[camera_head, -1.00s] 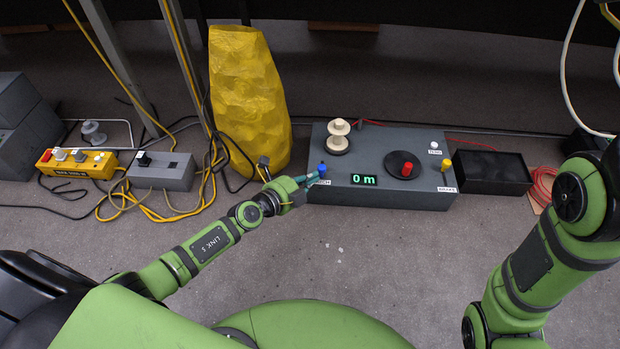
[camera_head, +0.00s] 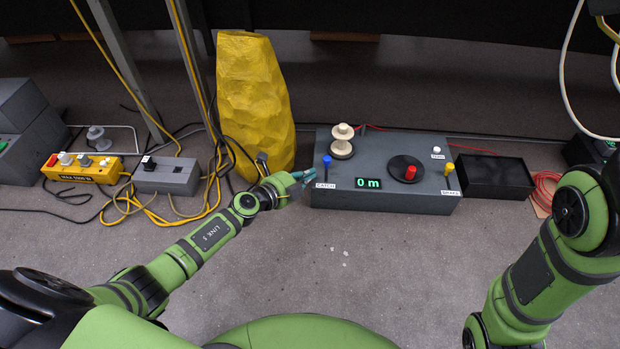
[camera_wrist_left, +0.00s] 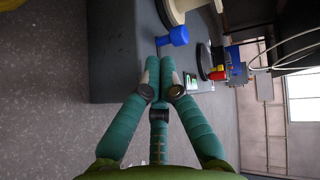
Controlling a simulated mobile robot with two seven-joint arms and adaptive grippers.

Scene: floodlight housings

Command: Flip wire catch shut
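The blue-knobbed catch lever (camera_head: 327,160) stands up at the left end of a grey control box (camera_head: 400,200), behind a label reading CATCH (camera_head: 325,185). My left gripper (camera_head: 306,177) is just left of the box's front left corner, with the lever a little beyond its fingertips. In the left wrist view, the teal fingers (camera_wrist_left: 160,68) are drawn together with nothing visible between them. The blue knob (camera_wrist_left: 178,36) shows past the tips, apart from them. No wire catch can be made out. My right arm enters at the right; its gripper is out of frame.
The box also carries a cream spool-shaped knob (camera_head: 342,140), a red knob (camera_head: 410,172) on a black dial, and a green display reading 0 m (camera_head: 368,183). A yellow sack-like object (camera_head: 252,100) stands behind my left gripper. Cables lie at left; front floor is clear.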

